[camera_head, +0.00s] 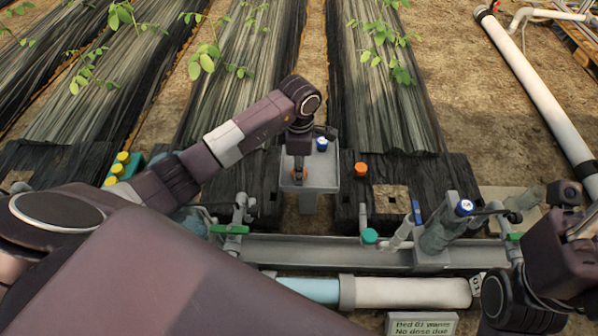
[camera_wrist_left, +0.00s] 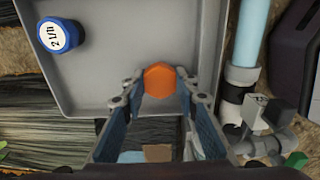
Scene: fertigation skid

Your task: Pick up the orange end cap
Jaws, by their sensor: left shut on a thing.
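An orange hexagonal end cap (camera_wrist_left: 159,80) sits between the fingertips of my left gripper (camera_wrist_left: 158,86) in the left wrist view, over the grey tray (camera_wrist_left: 200,40). The fingers close on it from both sides. I cannot tell whether the cap touches the tray floor. A second orange cap (camera_head: 361,169) stands to the right of the tray. My right arm shows at the right edge, but I cannot make out its gripper.
A blue cap marked 2 l/h (camera_wrist_left: 58,36) is in the tray, at its far side in the head view (camera_head: 321,144). A grey channel (camera_head: 320,250) with pipes and green-handled valves runs in front. Yellow-capped items (camera_head: 122,168) stand at the left.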

